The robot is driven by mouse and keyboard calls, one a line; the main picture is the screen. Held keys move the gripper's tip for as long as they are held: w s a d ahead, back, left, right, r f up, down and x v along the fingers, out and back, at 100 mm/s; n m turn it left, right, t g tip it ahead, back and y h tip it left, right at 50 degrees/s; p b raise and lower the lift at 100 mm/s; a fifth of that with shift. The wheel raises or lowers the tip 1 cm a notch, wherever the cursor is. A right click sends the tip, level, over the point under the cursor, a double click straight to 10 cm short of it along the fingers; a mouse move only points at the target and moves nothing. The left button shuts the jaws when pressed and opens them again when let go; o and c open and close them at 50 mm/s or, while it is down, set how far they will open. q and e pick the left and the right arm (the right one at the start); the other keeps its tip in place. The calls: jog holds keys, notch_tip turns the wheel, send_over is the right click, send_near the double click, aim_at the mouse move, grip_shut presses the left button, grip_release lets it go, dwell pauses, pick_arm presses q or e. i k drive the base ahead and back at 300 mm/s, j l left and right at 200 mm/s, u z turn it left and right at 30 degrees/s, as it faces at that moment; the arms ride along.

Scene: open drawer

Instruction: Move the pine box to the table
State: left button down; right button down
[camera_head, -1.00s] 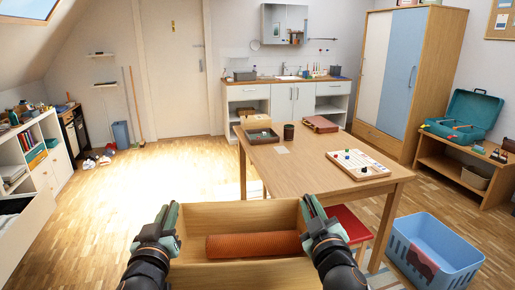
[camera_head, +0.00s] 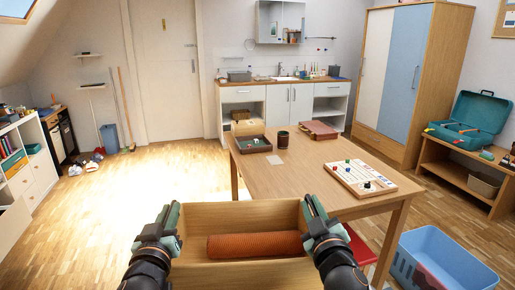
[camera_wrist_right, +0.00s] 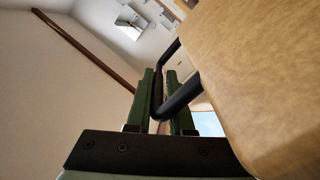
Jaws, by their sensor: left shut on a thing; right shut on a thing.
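The pine box (camera_head: 240,277) is an open wooden box held in front of me at the bottom of the head view. A rolled orange thing (camera_head: 255,245) lies inside it. My left gripper (camera_head: 168,219) is shut at the box's left end. My right gripper (camera_head: 316,208) is shut at the right end. In the right wrist view, the green fingers of my right gripper (camera_wrist_right: 164,95) are around a black handle (camera_wrist_right: 183,99) on the box's wooden side (camera_wrist_right: 250,70). The left grip is not seen close up. The wooden table (camera_head: 285,178) stands just beyond the box.
On the table are a game board (camera_head: 345,180), a dark tray (camera_head: 254,144), a dark cup (camera_head: 283,139) and a brown case (camera_head: 318,130). The near left tabletop is mostly bare. A blue basket (camera_head: 440,262) is on the floor at right. Red stool partly shows under the table.

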aim_at(288, 178)
jog(key=i+l, duration=0.25)
jog(key=i, duration=0.2)
jog(key=i+l, duration=0.2)
jog(key=i, duration=0.3)
jog(key=i+l, duration=0.25)
jog(key=i, duration=0.2)
jog(key=i+l, duration=0.2)
jog(key=i, duration=0.3)
jog(key=l+z, duration=0.05)
